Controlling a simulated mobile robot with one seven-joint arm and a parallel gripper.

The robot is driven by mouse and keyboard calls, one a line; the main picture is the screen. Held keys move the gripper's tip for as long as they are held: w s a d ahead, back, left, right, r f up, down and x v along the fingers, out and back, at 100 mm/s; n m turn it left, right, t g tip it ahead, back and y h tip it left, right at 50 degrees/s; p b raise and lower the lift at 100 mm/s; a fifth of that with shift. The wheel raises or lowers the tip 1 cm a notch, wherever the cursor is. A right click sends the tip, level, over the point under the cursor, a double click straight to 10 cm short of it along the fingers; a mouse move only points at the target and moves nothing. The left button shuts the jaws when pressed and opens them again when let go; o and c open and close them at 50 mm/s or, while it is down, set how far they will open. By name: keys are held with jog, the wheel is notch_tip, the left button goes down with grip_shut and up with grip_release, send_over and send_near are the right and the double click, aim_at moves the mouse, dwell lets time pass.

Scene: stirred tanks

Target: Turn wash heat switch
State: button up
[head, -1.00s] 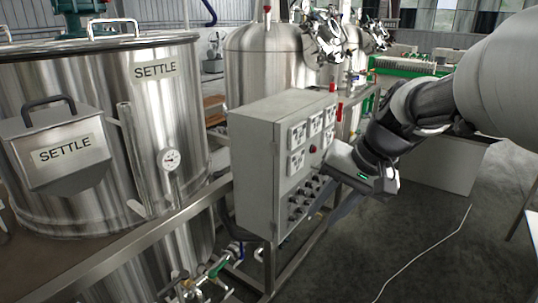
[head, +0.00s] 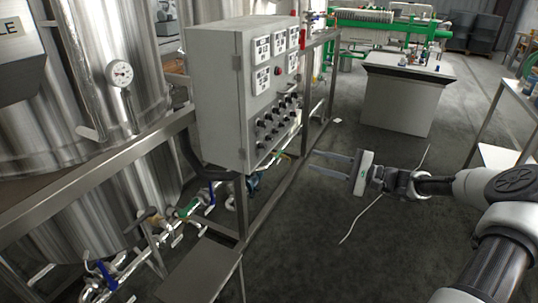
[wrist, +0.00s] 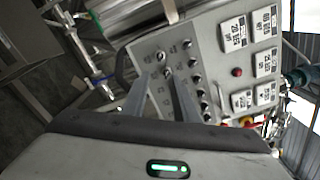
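A grey control box (head: 215,100) stands mid-left in the head view. Its front carries rows of small black switch knobs (head: 275,118) below several white displays (head: 262,50) and a red button (head: 278,70). The labels are too small to read, so I cannot tell which knob is the wash heat switch. My gripper (head: 312,160) is open and empty, to the right of the box and apart from it, with its fingers pointing left. In the wrist view, the tilted box face and its knobs (wrist: 168,72) show beyond my spread fingers (wrist: 157,82).
Steel tanks (head: 100,70) stand at the left. A metal frame (head: 262,208) carries the box, with pipes and coloured valves (head: 188,208) below. A grey cabinet (head: 400,98) stands at the back right and a table (head: 508,125) at the right edge.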

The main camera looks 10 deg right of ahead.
aim_at(266, 147)
jog(key=b+x, duration=0.2)
jog(key=x, duration=1.5)
jog(key=shift+w+a+b, duration=0.1)
jog(key=shift+b, duration=0.3)
grip_shut()
